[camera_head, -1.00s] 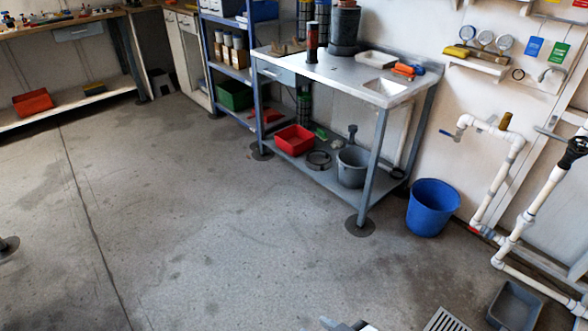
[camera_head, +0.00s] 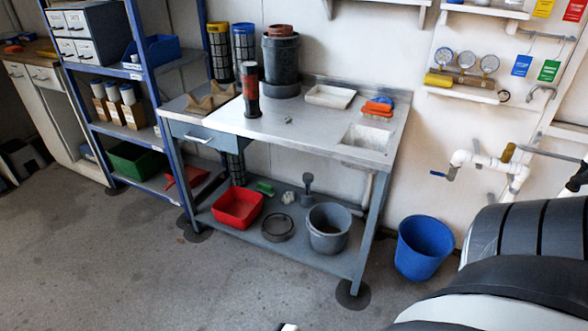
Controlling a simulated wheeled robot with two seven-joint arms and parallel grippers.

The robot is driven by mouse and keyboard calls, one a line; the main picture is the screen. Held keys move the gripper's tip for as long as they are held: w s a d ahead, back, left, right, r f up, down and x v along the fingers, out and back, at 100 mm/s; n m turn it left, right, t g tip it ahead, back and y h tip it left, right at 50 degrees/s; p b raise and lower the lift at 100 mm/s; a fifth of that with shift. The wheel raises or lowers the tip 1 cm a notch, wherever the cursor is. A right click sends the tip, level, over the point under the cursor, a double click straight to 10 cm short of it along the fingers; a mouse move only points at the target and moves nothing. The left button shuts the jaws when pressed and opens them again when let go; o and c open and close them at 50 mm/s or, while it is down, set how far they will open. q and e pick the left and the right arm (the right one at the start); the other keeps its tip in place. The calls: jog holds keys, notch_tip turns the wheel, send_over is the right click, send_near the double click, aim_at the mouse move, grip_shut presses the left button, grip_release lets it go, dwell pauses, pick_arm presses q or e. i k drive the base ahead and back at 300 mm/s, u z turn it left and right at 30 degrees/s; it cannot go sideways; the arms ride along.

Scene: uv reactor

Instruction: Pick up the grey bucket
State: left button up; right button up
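The grey bucket (camera_head: 329,229) stands upright on the lower shelf of the metal workbench, toward its right end. Its open top faces up, and the bench top is above it. A second, darker grey container (camera_head: 281,60) stands on the bench top at the back, with a reddish-brown pot on it. One of my arms fills the lower right corner, but no gripper fingers can be made out. A small pale piece shows at the bottom edge; I cannot tell what it is. Nothing touches the grey bucket from my side.
The workbench (camera_head: 250,128) has a front right leg near the bucket. A red bin (camera_head: 238,209) and a dark ring (camera_head: 278,228) lie left of it on the shelf. A blue bucket (camera_head: 424,247) stands on the floor to the right. Floor in front is clear.

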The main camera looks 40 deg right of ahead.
aim_at(330, 223)
jog(key=i, duration=1.55)
jog(key=z, duration=1.85)
jog(key=i, duration=1)
jog(key=z, duration=0.05)
